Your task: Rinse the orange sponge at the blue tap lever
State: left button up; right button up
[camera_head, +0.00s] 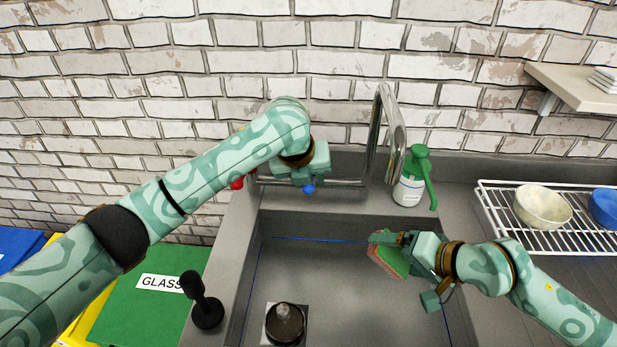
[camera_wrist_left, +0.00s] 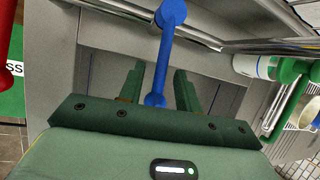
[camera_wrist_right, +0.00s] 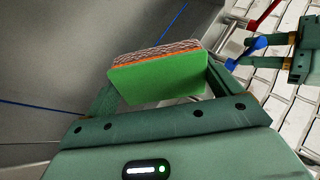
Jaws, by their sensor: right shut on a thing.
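The orange sponge (camera_head: 386,262), with a green side and a brownish mesh face, is held over the sink by my right gripper (camera_head: 386,240). In the right wrist view the sponge (camera_wrist_right: 158,75) sits between the two fingers. The blue tap lever (camera_head: 309,189) is on the bar behind the sink. My left gripper (camera_head: 308,184) is at this lever. In the left wrist view the blue lever (camera_wrist_left: 163,55) runs between the open fingers, with gaps on both sides. The chrome tap (camera_head: 376,130) rises to the right of it; no water stream shows.
A red lever (camera_head: 237,184) is left of the blue one. A white and green soap bottle (camera_head: 409,185) stands behind the sink (camera_head: 340,300). A dark plunger-like thing (camera_head: 207,310) is at the left rim. A wire rack (camera_head: 550,240) with bowls is at the right.

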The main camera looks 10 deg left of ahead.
aim_at(403, 262)
pick_arm(q)
jog(key=shift+r, duration=0.1)
jog(key=v, duration=1.1)
jog(key=shift+s+r, duration=0.2)
jog(key=shift+r, duration=0.15)
pick_arm(e)
jog(key=shift+d, duration=0.1)
jog(key=shift+s+d, duration=0.4)
jog(key=shift+d, duration=0.3)
jog(key=shift+s+d, duration=0.4)
jog(key=shift+d, duration=0.25)
pick_arm(q)
jog(key=shift+w+f+b, duration=0.1)
jog(key=shift+f+b, duration=0.4)
jog(key=shift+f, duration=0.2)
pick_arm(e)
jog(key=d, duration=0.1)
jog(key=s+d, duration=0.2)
jog(key=d, duration=0.1)
jog(key=shift+s, duration=0.1)
